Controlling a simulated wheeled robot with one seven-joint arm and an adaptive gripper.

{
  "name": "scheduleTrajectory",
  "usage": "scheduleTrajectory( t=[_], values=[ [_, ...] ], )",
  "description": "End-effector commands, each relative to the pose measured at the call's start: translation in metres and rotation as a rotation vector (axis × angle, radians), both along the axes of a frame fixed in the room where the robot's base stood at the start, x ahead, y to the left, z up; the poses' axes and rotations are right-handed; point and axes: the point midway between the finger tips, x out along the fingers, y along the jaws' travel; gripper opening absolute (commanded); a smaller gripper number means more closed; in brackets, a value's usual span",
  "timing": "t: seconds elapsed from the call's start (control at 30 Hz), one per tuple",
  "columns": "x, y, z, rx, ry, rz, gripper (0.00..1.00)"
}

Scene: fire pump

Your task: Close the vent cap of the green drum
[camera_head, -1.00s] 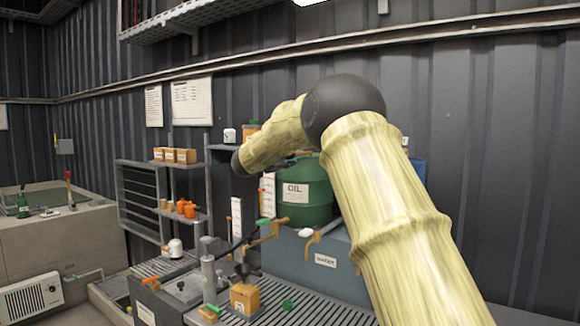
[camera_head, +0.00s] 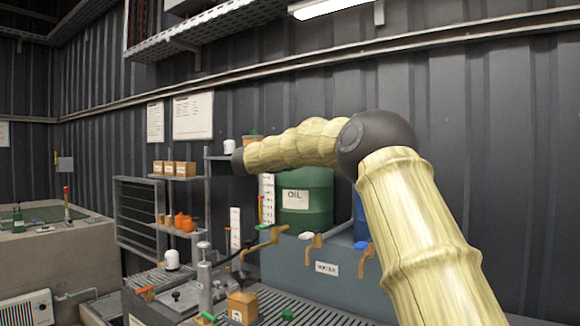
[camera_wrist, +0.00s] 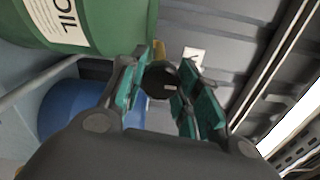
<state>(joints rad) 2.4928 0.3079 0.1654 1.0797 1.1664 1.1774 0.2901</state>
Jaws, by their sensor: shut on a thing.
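The green drum (camera_head: 318,209) with a white OIL label stands on the blue-grey tank in the head view, its top hidden behind my arm. Its side and label fill the upper left of the wrist view (camera_wrist: 118,22). My gripper (camera_wrist: 165,72) shows in the wrist view with teal pads on both sides of a dark round cap (camera_wrist: 160,82), shut on it. The cap is beside the drum in that picture; I cannot tell how it joins the drum. The gripper does not show in the head view.
A blue drum (camera_head: 361,215) stands right of the green one; it also shows in the wrist view (camera_wrist: 70,108). Brass-coloured taps (camera_head: 314,247) stick out from the tank (camera_head: 345,282). Shelves (camera_head: 185,205) stand at left. A grey ribbed wall (camera_head: 470,130) lies behind.

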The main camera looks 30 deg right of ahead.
Motion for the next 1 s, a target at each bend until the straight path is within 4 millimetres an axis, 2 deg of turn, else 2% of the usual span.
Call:
scheduleTrajectory(
  t=[0.03, 0.57, 0.6, 0.7, 1.0],
  values=[
    [-0.0001, -0.0009, -0.0046, 0.006, -0.005, -0.003, 0.08],
    [0.0001, -0.0006, -0.0044, 0.014, -0.021, -0.002, 0.08],
    [0.0001, -0.0006, -0.0044, 0.014, -0.021, -0.002, 0.4],
    [0.0, -0.0005, -0.0038, 0.013, -0.021, -0.001, 0.55],
    [0.0, 0.0004, -0.0017, 0.012, -0.023, -0.001, 0.55]
  ],
)
